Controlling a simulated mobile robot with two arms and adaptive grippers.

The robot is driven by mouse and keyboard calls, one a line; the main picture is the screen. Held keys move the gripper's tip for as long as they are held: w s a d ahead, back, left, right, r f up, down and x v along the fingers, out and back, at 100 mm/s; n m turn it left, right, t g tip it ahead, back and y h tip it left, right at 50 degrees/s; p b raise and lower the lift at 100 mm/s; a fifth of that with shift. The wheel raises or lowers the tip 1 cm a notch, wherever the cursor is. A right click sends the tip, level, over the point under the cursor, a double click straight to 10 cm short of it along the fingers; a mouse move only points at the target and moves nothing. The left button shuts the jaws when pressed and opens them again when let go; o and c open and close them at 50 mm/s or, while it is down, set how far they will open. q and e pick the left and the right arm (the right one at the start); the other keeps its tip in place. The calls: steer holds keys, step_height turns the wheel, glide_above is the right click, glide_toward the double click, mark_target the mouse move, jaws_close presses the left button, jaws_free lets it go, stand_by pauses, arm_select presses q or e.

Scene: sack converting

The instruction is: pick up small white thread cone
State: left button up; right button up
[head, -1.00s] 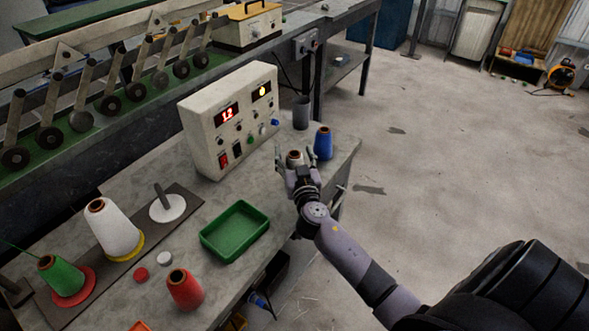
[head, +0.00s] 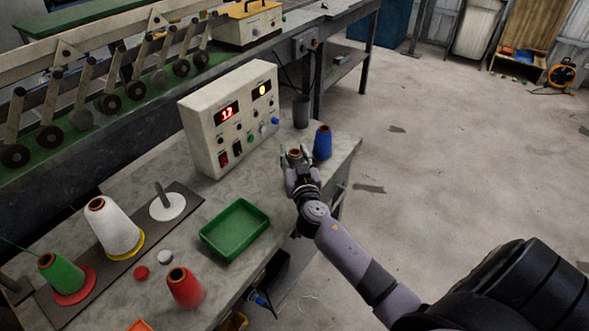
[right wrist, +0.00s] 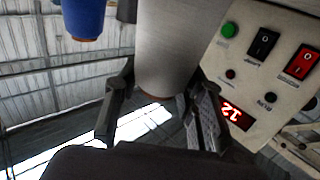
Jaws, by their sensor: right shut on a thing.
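The small white thread cone (right wrist: 168,50) stands out large in the right wrist view, between the two fingers of my right gripper (right wrist: 160,112). In the head view only its brown top (head: 294,154) and a little of its side show; the fingers hide the rest. My right gripper (head: 297,160) is shut on this cone, at the far right end of the table beside the blue cone (head: 322,142). I cannot tell whether the cone still touches the table. My left gripper is not in view.
A green tray (head: 235,229), a red cone (head: 185,287), a large white cone (head: 113,228) and a green cone (head: 62,274) are nearer on the table. An empty spindle (head: 167,205) stands left.

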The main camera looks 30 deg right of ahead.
steer(key=shift+r, duration=0.1)
jaws_close()
steer(key=shift+r, duration=0.5)
step_height(320, 180, up, 19)
steer(key=p, duration=0.3)
stand_by(0.6)
